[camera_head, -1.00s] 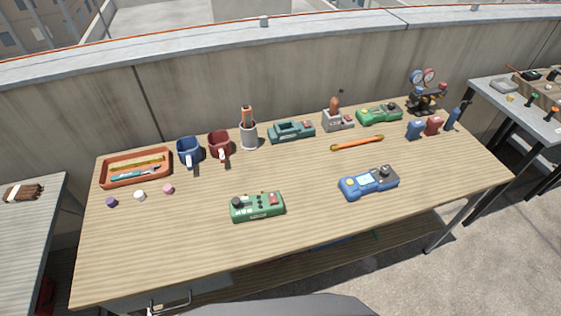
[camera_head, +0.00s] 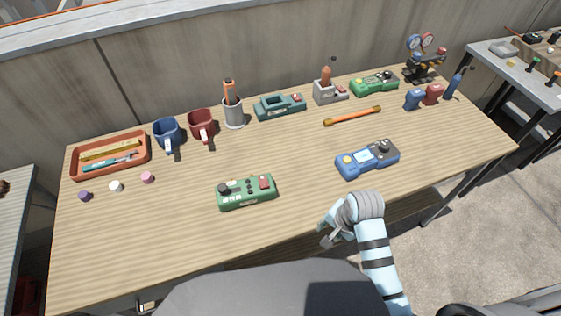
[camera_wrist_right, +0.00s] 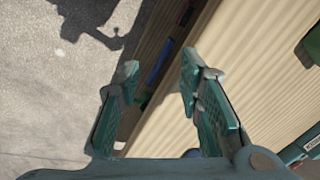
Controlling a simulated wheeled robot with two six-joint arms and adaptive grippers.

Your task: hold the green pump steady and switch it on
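A green box-shaped device (camera_head: 246,192) with a black knob and a red switch, which looks like the green pump, sits on the table's front middle. A second green device (camera_head: 375,84) lies at the back right, so which is meant is not certain. My right gripper (camera_head: 328,228) is at the table's front edge, right of the front green device and apart from it. In the right wrist view the gripper (camera_wrist_right: 158,78) has its fingers spread with nothing between them. A green thing (camera_wrist_right: 314,45) is cut off at that view's right edge. My left gripper is not in view.
A blue device (camera_head: 367,158) lies right of the front green one. Behind are a teal device (camera_head: 280,106), an orange bar (camera_head: 352,116), two mugs (camera_head: 167,132), a pen cup (camera_head: 232,108) and an orange tray (camera_head: 109,155). Bare wood surrounds the front green device.

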